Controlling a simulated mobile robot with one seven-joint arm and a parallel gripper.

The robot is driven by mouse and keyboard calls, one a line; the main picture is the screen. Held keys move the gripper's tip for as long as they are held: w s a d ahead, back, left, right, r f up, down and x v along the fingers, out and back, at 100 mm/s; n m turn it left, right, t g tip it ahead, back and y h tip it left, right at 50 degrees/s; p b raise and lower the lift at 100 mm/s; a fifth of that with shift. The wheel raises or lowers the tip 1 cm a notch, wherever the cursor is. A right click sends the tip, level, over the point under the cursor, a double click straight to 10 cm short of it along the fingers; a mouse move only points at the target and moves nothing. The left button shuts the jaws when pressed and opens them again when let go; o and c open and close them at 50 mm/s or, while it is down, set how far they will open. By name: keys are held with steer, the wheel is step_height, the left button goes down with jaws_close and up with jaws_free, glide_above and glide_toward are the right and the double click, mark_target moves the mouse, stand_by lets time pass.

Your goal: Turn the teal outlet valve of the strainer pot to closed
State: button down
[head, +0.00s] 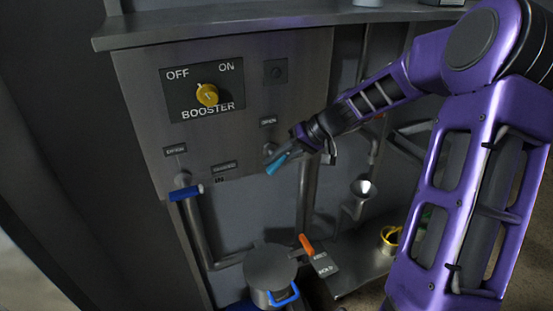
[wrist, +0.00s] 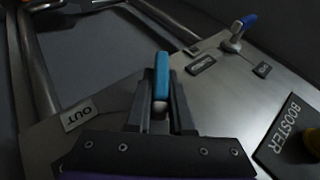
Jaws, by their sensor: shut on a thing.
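The teal valve handle (head: 276,165) is on the grey panel in the head view, below a small label, and slants down to the left. My gripper (head: 287,153) reaches it from the right and is shut on it. In the wrist view the teal handle (wrist: 161,76) stands between the two fingers of my gripper (wrist: 160,108), its end sticking out past them. The valve's stem is mostly hidden by the fingers. A lidded metal pot (head: 270,266) stands below the panel; I cannot tell whether it is the strainer pot.
A blue valve handle (head: 186,192) is to the left on the panel; it also shows in the wrist view (wrist: 249,20). A yellow booster knob (head: 207,95) is above. An orange handle (head: 306,244), a funnel (head: 363,187) and a yellow-rimmed bucket (head: 390,236) are lower right. A vertical pipe (head: 305,195) runs below my gripper.

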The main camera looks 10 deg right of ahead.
steer(key=m+y+b, duration=0.1)
steer(key=y, duration=0.4)
steer(key=shift+f, duration=0.1)
steer(key=shift+m+y, duration=0.9)
steer(key=shift+y, duration=1.1)
steer(key=shift+a, duration=0.1)
steer(key=c, duration=0.8)
jaws_free()
steer(key=s+d, duration=0.3)
steer(key=d, duration=1.4)
steer(key=shift+s, duration=0.2)
